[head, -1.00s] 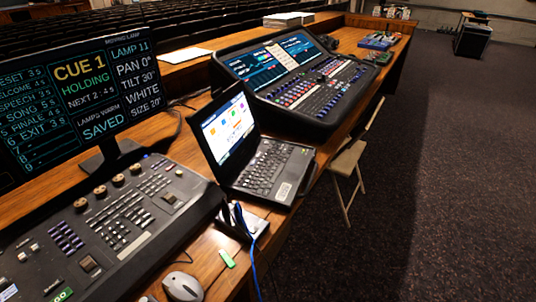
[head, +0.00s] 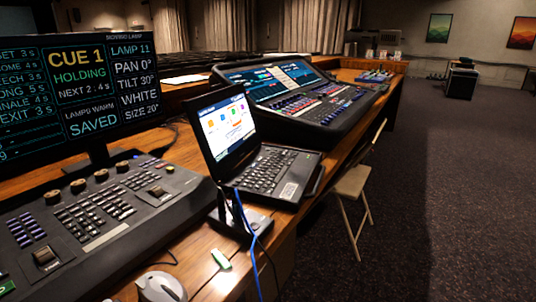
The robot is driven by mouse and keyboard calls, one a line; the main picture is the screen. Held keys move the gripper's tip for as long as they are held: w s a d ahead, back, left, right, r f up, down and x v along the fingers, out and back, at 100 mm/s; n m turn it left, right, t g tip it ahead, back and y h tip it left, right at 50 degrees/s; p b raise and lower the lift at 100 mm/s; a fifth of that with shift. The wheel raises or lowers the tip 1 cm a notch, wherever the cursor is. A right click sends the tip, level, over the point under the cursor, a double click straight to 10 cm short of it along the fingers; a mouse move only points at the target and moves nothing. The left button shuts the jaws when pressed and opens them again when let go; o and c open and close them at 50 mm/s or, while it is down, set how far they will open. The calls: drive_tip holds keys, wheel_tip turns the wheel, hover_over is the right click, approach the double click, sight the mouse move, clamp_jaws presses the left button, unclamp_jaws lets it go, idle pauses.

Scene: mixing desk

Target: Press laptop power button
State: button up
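The black laptop (head: 282,170) stands open on the wooden desk in the head view, a little left of the middle. Its screen (head: 226,125) is lit and shows a bright window with coloured icons. Its keyboard faces up and to the right. The power button is too small to make out. My gripper and arm do not show in this view.
A lighting console (head: 50,235) and a monitor (head: 70,95) stand left of the laptop, a sound mixer (head: 310,105) behind it. A small black stand with a blue cable (head: 250,240), a green-white stick (head: 221,259) and a mouse (head: 161,287) lie in front.

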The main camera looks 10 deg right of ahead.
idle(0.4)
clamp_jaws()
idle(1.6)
